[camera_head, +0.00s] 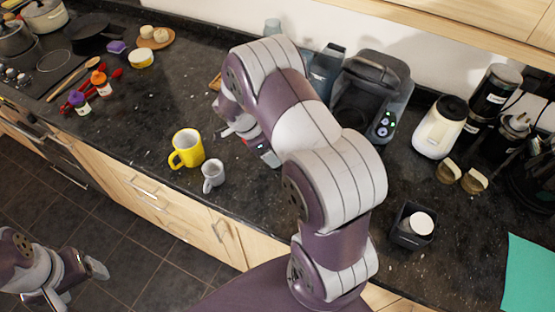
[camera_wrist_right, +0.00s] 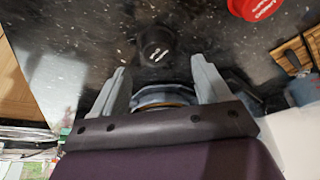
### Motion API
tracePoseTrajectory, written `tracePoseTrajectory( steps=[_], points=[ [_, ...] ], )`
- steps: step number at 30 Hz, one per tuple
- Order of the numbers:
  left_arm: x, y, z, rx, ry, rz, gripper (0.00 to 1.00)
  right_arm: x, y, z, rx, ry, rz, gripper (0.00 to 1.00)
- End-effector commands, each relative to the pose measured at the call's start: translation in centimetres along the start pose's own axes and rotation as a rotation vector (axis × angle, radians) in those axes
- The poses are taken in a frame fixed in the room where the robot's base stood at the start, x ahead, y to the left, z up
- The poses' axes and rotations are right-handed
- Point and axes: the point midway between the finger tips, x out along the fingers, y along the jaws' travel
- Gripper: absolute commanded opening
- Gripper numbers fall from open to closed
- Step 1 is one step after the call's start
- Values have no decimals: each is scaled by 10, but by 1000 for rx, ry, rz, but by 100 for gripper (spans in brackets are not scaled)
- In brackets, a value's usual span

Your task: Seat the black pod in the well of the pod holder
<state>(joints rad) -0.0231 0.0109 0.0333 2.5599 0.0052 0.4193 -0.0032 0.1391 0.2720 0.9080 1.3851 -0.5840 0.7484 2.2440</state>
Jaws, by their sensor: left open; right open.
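The black pod (camera_wrist_right: 157,45), with small white lettering, sits on the dark counter in the right wrist view. It is just beyond the gap between the fingers of my right gripper (camera_wrist_right: 160,78), which is open and empty. The pod is hidden behind my right arm in the head view. A round grey-blue object with a gold rim (camera_wrist_right: 163,97) shows partly between the finger bases; I cannot tell if it is the pod holder. My left gripper (camera_head: 88,270) is open and empty, low at the far left, away from the counter.
A red pod (camera_wrist_right: 258,8) and a wooden slatted piece (camera_wrist_right: 300,50) lie to the right in the wrist view. A yellow mug (camera_head: 187,148) and a grey mug (camera_head: 213,175) stand near the front edge.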

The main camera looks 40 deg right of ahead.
Motion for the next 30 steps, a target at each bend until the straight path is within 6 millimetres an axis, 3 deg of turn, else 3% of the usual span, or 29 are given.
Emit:
tracePoseTrajectory(
  steps=[4, 8, 15, 16, 21, 30],
  points=[
    [-21, 0, -2, 0, 0, 0, 74, 22, 4, -1, -2, 1, 7, 76],
    [-23, 0, -3, 0, 0, 0, 74, 45, 3, 1, -3, 1, 4, 76],
    [-22, 0, -2, 0, 0, 0, 74, 51, 2, 2, -2, -1, 1, 76],
    [-22, 0, -2, 0, 0, 0, 74, 51, 2, 2, -2, -1, 1, 73],
    [-22, 0, -2, 0, 0, 0, 74, 51, 2, 2, -2, -1, 1, 19],
    [-22, 0, -3, 0, 0, 0, 74, 51, 2, 2, -2, -1, 1, 18]
  ],
)
